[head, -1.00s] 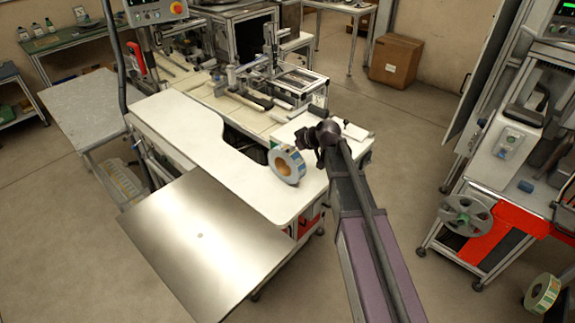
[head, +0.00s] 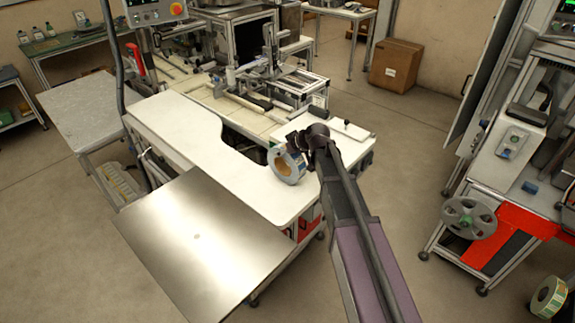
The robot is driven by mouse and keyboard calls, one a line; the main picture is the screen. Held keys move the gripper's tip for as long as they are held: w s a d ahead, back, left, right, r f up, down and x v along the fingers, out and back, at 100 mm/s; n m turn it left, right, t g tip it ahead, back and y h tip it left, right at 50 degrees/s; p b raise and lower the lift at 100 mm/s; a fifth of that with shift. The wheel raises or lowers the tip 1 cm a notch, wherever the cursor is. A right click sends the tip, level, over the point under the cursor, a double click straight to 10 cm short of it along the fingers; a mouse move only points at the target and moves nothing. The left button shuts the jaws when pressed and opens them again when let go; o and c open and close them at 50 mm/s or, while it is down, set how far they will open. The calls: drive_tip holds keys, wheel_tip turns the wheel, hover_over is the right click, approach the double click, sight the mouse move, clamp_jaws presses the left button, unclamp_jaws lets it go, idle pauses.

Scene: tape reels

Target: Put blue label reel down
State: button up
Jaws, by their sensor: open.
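The blue label reel (head: 289,173) is a ring with blue and pale labels and a brown core. It is at the right end of the white curved worktop and looks tilted or on edge. Its underside seems to meet the worktop, but I cannot tell how it rests. My gripper (head: 293,145) is open at the reel's upper right and overlaps its top edge in the picture. The fingers are dark and small, and whether they touch the reel is unclear.
The white worktop (head: 190,125) is clear to the left of the reel. A bare metal plate (head: 200,240) adjoins it in front. A rail mechanism (head: 275,80) stands behind. Another label reel (head: 547,296) is at the lower right, beneath a grey spool (head: 468,218).

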drive_tip(key=shift+c, duration=0.2)
drive_tip(key=c, duration=1.3)
drive_tip(key=shift+r, duration=0.1)
wheel_tip(320, 180, up, 3)
drive_tip(key=p, duration=0.3)
drive_tip(key=shift+r+p, duration=0.15)
drive_tip(key=shift+p, duration=0.15)
drive_tip(key=s+d, duration=0.1)
drive_tip(key=s, duration=0.4)
drive_tip(key=s+d+r+p, duration=0.1)
drive_tip(key=s, duration=0.4)
drive_tip(key=s+d, duration=0.2)
drive_tip(key=s, duration=0.3)
drive_tip(key=shift+s+r, duration=0.25)
